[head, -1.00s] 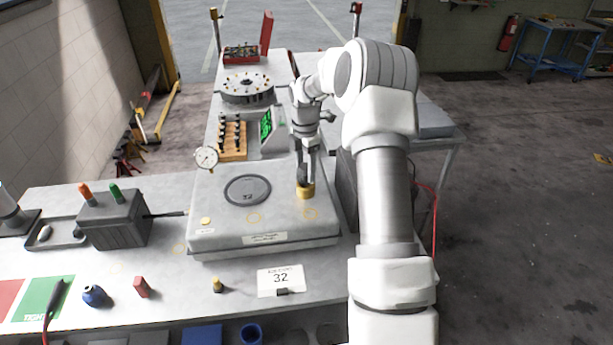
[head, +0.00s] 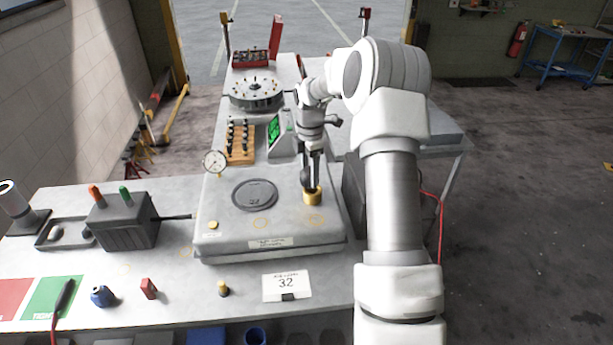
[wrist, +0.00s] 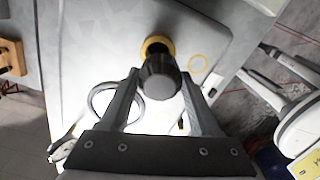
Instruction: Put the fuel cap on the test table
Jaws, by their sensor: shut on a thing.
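The fuel cap looks to be the dark ribbed knob (wrist: 160,76) between my fingertips in the wrist view. My gripper (wrist: 161,84) is shut on it. In the head view, the dark cap (head: 306,177) shows beside my gripper (head: 311,180), low over a short yellow cylinder (head: 312,197). In the wrist view, a yellow ring (wrist: 168,42) with a dark middle lies just beyond the cap; I cannot tell whether they touch. The cylinder stands at the right of the raised grey slab (head: 225,240), which seems to be the test table.
A dark round disc (head: 254,195), a dial gauge (head: 214,162) and a small yellow button (head: 213,225) are on the slab. A green-screened box (head: 280,135) and a wooden rack (head: 240,142) stand behind. Flat yellow circles mark clear slab in front.

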